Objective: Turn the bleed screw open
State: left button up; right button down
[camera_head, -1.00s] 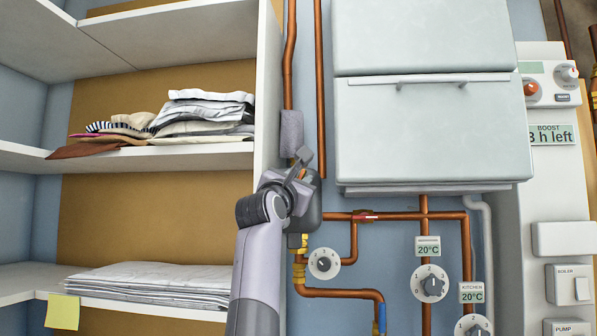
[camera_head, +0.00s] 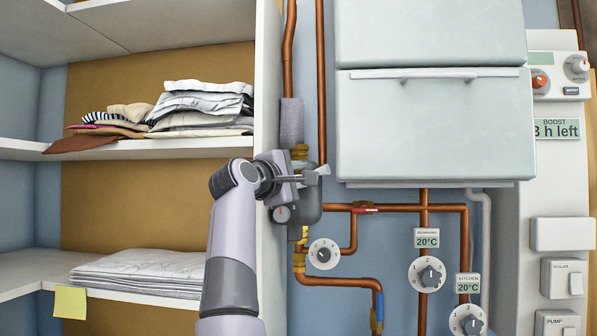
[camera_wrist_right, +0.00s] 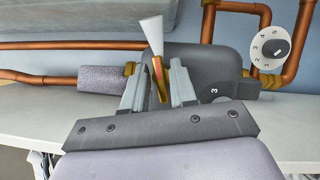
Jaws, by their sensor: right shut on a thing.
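The bleed screw (camera_wrist_right: 158,74) is a small brass piece with a pale flared tip, on a dark grey rounded fitting (camera_wrist_right: 210,62) in the right wrist view. My right gripper (camera_wrist_right: 158,88) is shut on the screw, one finger on each side. In the head view the same gripper (camera_head: 304,173) lies across the top of the grey fitting (camera_head: 309,206), pointing right, and mostly hides the screw. My left gripper is not in view.
A grey-sleeved copper pipe (camera_head: 291,122) runs above the fitting. A white numbered dial (camera_head: 323,254) sits just below. The shelf unit's side panel (camera_head: 267,80) stands close on the left, and a white cabinet (camera_head: 434,125) on the right.

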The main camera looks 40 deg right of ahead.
jog(key=shift+m+y, duration=0.4)
jog(key=shift+m, duration=0.7)
jog(key=c, duration=1.2)
grip_release()
jog(key=b+v, duration=0.2)
jog(key=v, duration=0.5)
